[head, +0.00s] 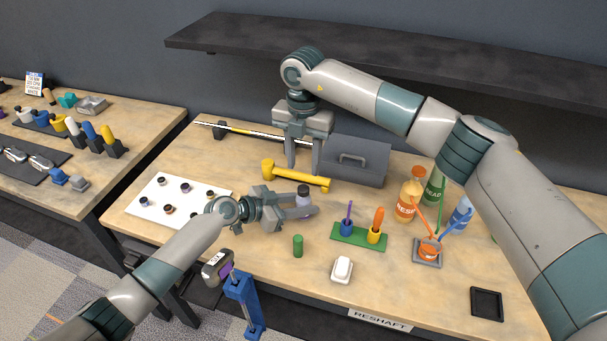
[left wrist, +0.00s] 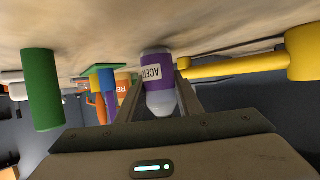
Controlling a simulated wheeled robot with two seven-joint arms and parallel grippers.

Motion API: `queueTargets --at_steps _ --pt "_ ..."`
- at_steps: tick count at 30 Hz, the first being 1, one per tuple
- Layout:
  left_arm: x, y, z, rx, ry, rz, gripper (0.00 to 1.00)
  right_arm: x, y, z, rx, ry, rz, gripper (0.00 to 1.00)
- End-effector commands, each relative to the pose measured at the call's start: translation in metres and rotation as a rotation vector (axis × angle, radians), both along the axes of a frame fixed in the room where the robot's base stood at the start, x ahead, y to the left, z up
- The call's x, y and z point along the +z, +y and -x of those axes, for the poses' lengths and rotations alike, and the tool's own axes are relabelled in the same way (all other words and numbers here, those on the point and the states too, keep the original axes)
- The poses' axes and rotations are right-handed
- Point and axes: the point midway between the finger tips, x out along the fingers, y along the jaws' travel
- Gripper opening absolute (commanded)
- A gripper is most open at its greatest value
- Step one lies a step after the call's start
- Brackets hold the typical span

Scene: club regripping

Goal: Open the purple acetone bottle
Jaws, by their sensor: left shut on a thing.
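The purple acetone bottle (left wrist: 156,72) stands upright near the middle of the bench, its label partly in view in the left wrist view. In the head view its pale shoulder and dark top (head: 304,190) show above the jaws, and its purple body is mostly hidden. My left gripper (head: 303,211) is shut on the bottle's body from the left, with a finger on each side. My right gripper (head: 304,165) points down just behind and above the bottle. Its two fingers are apart with nothing between them.
A yellow mallet (head: 295,176) lies just behind the bottle. A grey toolbox (head: 357,162) stands behind right. A green cylinder (head: 298,246) and a green holder (head: 358,237) with brushes are in front. Orange (head: 409,197) and green bottles (head: 434,188) stand right. A dark shelf (head: 400,55) hangs above.

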Motion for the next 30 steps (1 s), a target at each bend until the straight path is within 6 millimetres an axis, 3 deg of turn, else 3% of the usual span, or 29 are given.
queueTargets --at_steps 5,21,30 --pt "-0.0001 0.0001 0.0001 0.0 0.0 0.0 0.0 0.0 0.001 0.0002 -0.166 0.0 0.0 0.4" --pt "-0.0001 0.0001 0.0001 0.0 0.0 0.0 0.0 0.0001 0.0009 -0.0002 -0.935 0.001 -0.001 0.4" --pt "-0.0001 0.0001 0.0001 0.0 0.0 0.0 0.0 -0.0003 -0.0004 -0.0002 -1.098 0.002 0.002 0.4"
